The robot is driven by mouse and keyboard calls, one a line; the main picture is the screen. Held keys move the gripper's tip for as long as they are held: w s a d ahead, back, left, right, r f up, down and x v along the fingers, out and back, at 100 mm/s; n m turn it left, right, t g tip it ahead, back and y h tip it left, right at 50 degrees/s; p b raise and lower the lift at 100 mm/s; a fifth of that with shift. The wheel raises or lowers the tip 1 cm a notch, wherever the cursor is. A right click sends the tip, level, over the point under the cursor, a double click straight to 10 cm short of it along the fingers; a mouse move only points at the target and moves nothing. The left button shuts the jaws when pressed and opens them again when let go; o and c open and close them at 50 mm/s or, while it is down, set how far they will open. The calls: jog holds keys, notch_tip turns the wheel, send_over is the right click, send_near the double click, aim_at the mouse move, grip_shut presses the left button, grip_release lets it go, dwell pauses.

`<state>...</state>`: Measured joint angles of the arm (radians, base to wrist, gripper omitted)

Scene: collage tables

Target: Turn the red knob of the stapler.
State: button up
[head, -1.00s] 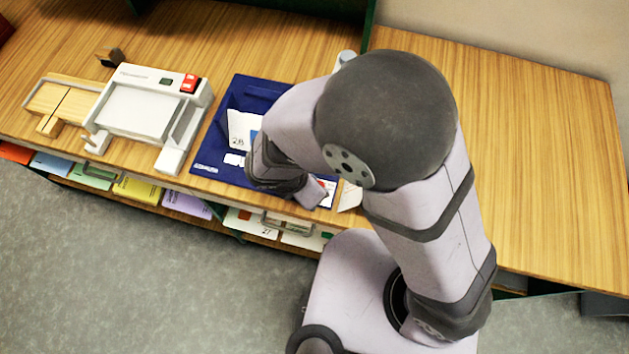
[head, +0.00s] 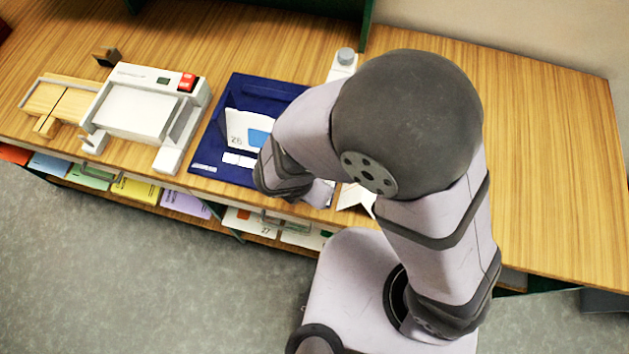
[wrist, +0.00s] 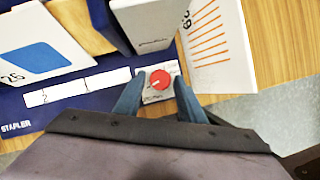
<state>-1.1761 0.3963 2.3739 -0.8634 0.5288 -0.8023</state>
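The stapler is a dark blue unit (head: 210,160) on the wooden table, left of my arm in the head view. In the wrist view its blue base (wrist: 20,112) carries the word STAPLER. Its round red knob (wrist: 160,79) sits on a small pale dial plate at the right end of the base. My gripper (wrist: 157,90) is open, one finger on each side of the dial plate, with gaps between fingers and knob. Whether the fingertips are at the knob's height is hard to tell. In the head view my arm hides the knob and the fingers.
A white card marked 26 (head: 238,130) stands in the stapler. A card with orange lines (wrist: 215,45) stands close right of the knob. A grey-white block (wrist: 155,22) rises just behind it. A white machine (head: 140,105) stands at left. The table's right side is clear.

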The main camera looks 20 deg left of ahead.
dwell(0.3)
jog(key=shift+p+v, duration=0.3)
jog(key=shift+v, duration=3.4)
